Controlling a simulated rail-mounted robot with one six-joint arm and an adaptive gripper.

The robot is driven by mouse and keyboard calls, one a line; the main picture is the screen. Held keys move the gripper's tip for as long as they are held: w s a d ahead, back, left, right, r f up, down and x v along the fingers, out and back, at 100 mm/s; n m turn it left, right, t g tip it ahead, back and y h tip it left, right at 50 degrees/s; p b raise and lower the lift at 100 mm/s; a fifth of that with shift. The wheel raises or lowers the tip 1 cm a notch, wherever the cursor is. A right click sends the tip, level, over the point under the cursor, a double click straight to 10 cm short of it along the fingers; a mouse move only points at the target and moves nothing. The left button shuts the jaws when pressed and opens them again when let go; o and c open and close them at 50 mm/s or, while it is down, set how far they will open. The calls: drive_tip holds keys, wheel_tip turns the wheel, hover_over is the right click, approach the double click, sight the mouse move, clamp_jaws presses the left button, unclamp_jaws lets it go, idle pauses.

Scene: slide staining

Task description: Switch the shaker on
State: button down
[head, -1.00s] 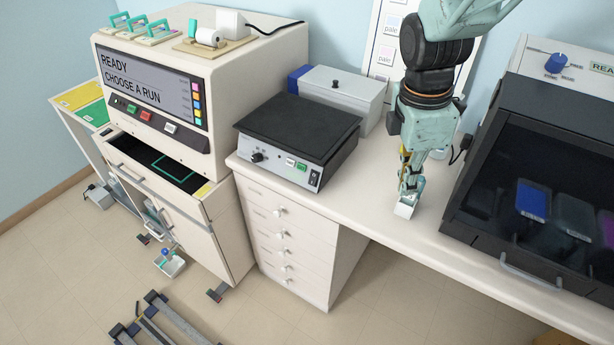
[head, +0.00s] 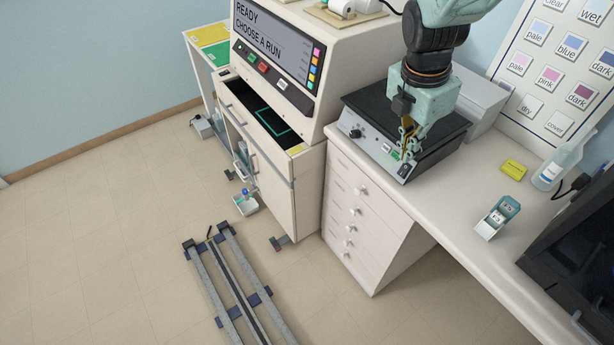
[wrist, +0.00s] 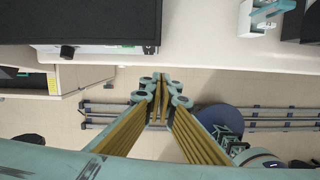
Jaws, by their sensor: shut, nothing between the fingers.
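My gripper (head: 406,157) is shut and empty, pointing down in front of the panel's right part, close to the switch. I cannot tell whether it touches. In the wrist view, the fingertips (wrist: 162,80) are together below the right end of the shaker's panel (wrist: 100,49).
A teal-and-white slide holder (head: 497,217) stands on the bench to the right. Behind it are a yellow block (head: 513,169) and a clear bottle (head: 562,164). A machine reading "READY CHOOSE A RUN" (head: 330,90) stands left. The bench between shaker and holder is clear.

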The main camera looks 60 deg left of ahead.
sight(404, 170)
drive_tip(key=a, duration=0.1)
drive_tip(key=s+a+n, duration=0.1)
drive_tip(key=shift+s+a, duration=0.3)
drive_tip(key=shift+a, duration=0.1)
drive_tip(key=shift+f, duration=0.25)
drive_tip(key=w+f, duration=0.1)
drive_tip(key=f, duration=0.2)
drive_tip(key=w+f, duration=0.1)
drive_tip(key=f, duration=0.3)
drive_tip(key=w+f, duration=0.2)
drive_tip(key=f, duration=0.2)
drive_tip(key=shift+w, duration=0.1)
drive_tip(key=shift+w+f, duration=0.25)
drive_tip(key=shift+w, duration=0.35)
drive_tip(key=shift+w+a+f, duration=0.1)
drive_tip(key=shift+r, duration=0.25)
idle(0.3)
